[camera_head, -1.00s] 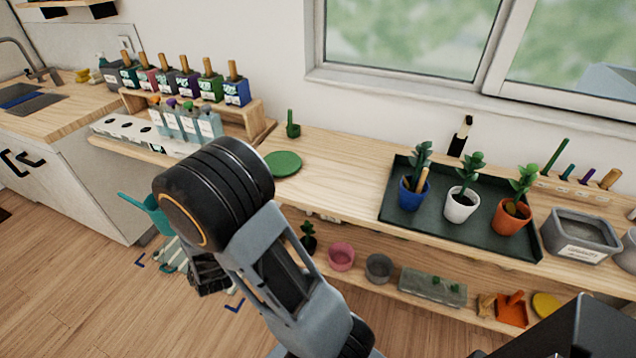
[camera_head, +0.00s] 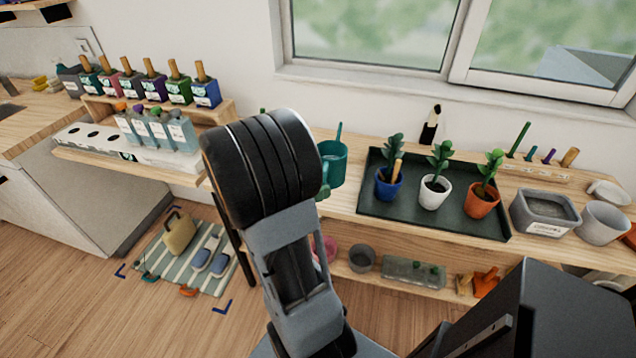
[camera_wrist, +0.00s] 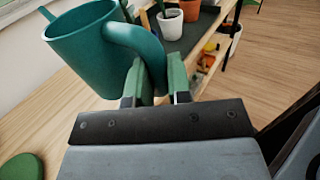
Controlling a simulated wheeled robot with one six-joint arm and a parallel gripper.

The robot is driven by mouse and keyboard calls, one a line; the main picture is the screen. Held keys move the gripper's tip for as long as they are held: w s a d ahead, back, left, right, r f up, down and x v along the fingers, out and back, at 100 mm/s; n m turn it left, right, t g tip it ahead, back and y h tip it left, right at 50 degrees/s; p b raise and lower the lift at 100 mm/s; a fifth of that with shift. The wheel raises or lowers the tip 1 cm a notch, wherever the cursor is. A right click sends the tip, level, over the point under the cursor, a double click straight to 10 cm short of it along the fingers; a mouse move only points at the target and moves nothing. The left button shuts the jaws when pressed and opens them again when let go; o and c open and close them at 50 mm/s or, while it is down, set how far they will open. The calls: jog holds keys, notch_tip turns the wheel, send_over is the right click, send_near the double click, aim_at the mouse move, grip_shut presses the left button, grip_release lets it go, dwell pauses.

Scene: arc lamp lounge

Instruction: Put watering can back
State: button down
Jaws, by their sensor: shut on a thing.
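The teal watering can (camera_head: 333,165) shows in the head view just right of my arm, over the wooden bench and left of the dark plant tray. In the wrist view the can (camera_wrist: 82,52) looks upright, with its handle between the fingers of my gripper (camera_wrist: 153,82), which is shut on it. I cannot tell whether its base touches the bench. A green disc (camera_wrist: 20,167) lies on the bench at the lower left of the wrist view, apart from the can. My arm hides the disc and most of my gripper in the head view.
The dark tray (camera_head: 440,220) holds blue, white and orange plant pots. A grey tub (camera_head: 545,215) stands to its right. A rack of coloured bottles (camera_head: 160,95) is at the left.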

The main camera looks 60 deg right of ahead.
jog(key=w+d+f, duration=0.4)
jog(key=w+d+f+b, duration=0.1)
jog(key=w+d+f, duration=0.3)
jog(key=d+f, duration=0.1)
jog(key=shift+w+d, duration=0.15)
jog(key=shift+w, duration=0.15)
jog(key=shift+w+d+f, duration=0.25)
jog(key=shift+f, duration=1.65)
jog(key=shift+f, duration=0.1)
jog(key=c, duration=1.5)
grip_release()
jog(key=shift+f+b, duration=0.15)
jog(key=shift+b, duration=0.2)
jog(key=o, duration=0.4)
jog(key=shift+o, duration=0.2)
